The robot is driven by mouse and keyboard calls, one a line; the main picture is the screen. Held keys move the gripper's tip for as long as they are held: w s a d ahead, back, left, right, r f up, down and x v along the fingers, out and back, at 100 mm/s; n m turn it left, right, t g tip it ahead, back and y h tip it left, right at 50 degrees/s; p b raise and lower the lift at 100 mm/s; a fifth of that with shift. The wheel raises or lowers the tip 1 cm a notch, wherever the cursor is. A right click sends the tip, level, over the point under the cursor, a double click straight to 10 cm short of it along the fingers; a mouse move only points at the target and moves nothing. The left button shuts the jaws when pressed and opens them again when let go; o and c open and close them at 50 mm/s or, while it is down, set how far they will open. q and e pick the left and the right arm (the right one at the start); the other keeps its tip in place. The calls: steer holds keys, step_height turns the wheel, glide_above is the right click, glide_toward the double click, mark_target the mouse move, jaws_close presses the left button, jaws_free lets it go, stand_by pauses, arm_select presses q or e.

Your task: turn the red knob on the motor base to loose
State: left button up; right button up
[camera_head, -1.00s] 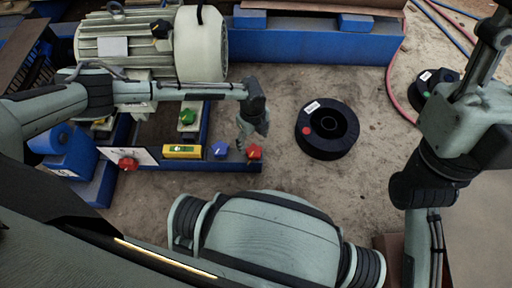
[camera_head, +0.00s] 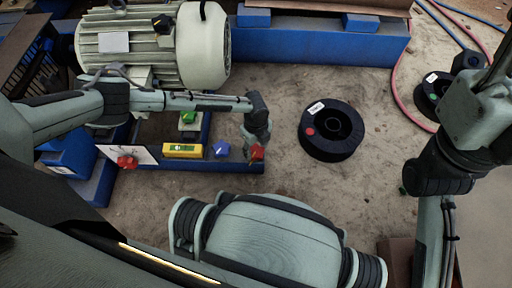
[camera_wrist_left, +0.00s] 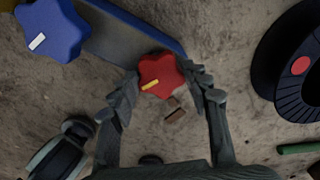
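A red star-shaped knob (camera_head: 257,153) sits at the right end of the blue motor base (camera_head: 232,167). In the left wrist view this red knob (camera_wrist_left: 160,75) shows a yellow mark on its face. My left gripper (camera_head: 257,145) is over the knob, pointing down. In the left wrist view its fingers (camera_wrist_left: 164,76) stand apart, one on each side of the knob; I cannot tell whether they touch it. A second red knob (camera_head: 127,162) is at the left end of the base. My right gripper is out of view.
Next to the near knob are a blue knob (camera_head: 221,149) and a yellow level (camera_head: 183,150). A green knob (camera_head: 188,117) and the motor (camera_head: 150,50) are behind. A black spool (camera_head: 331,131) lies on the sand to the right, with clear ground between.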

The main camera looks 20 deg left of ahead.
arm_select(q)
steer(key=c, duration=0.4)
